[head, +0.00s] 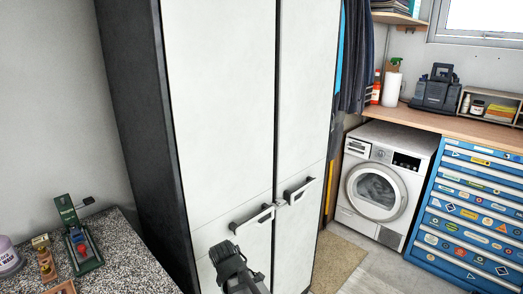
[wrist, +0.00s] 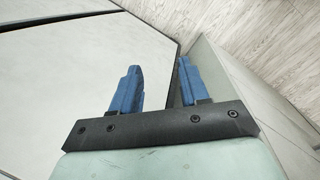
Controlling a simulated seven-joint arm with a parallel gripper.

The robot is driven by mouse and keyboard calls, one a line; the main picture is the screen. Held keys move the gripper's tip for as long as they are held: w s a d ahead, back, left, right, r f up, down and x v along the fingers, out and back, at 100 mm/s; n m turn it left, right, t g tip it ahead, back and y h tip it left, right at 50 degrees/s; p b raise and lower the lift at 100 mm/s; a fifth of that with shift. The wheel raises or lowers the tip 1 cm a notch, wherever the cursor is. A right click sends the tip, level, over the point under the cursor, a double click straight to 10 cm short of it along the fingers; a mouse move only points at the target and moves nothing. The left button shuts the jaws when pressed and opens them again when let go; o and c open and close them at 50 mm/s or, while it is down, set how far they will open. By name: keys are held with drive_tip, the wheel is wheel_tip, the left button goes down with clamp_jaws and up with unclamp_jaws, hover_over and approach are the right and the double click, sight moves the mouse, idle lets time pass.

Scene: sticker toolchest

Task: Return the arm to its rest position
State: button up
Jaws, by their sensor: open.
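My gripper shows in the wrist view (wrist: 158,88) with two blue fingers standing apart and nothing between them. In the head view part of my arm, dark and jointed, shows at the bottom centre in front of the tall white cabinet (head: 222,100). The fingertips cannot be made out there. In the wrist view a pale cabinet panel lies behind the left finger and pale wood-look floor (wrist: 245,40) shows at the top right.
The cabinet's two door handles (head: 252,217) (head: 299,190) stick out near my arm. A speckled counter (head: 130,262) with small items is at lower left. A washing machine (head: 378,185) and a blue stickered toolchest (head: 470,215) stand right. Floor before them is clear, with a beige mat (head: 335,262).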

drive_tip(key=s+d+f+m+g, duration=0.2)
drive_tip(key=s+d+f+m, duration=0.2)
drive_tip(key=s+d+f, duration=0.5)
drive_tip(key=s+d+f+m+g, duration=0.2)
drive_tip(key=d+f+m, duration=0.35)
drive_tip(key=f, duration=0.75)
drive_tip(key=s+d+f+m+g, duration=0.1)
drive_tip(key=s+d+f+m, duration=0.1)
drive_tip(key=s, duration=0.5)
drive_tip(key=s+d+f+m+g+y, duration=0.1)
drive_tip(key=s+d+f+m+g, duration=0.1)
drive_tip(key=s+f, duration=0.5)
drive_tip(key=s+d+f+m+g, duration=0.1)
drive_tip(key=s+d+f+m, duration=0.2)
drive_tip(key=s+d, duration=0.3)
drive_tip(key=shift+s+f+m+y, duration=0.35)
drive_tip(key=shift+s+f, duration=0.3)
drive_tip(key=shift+s, duration=0.3)
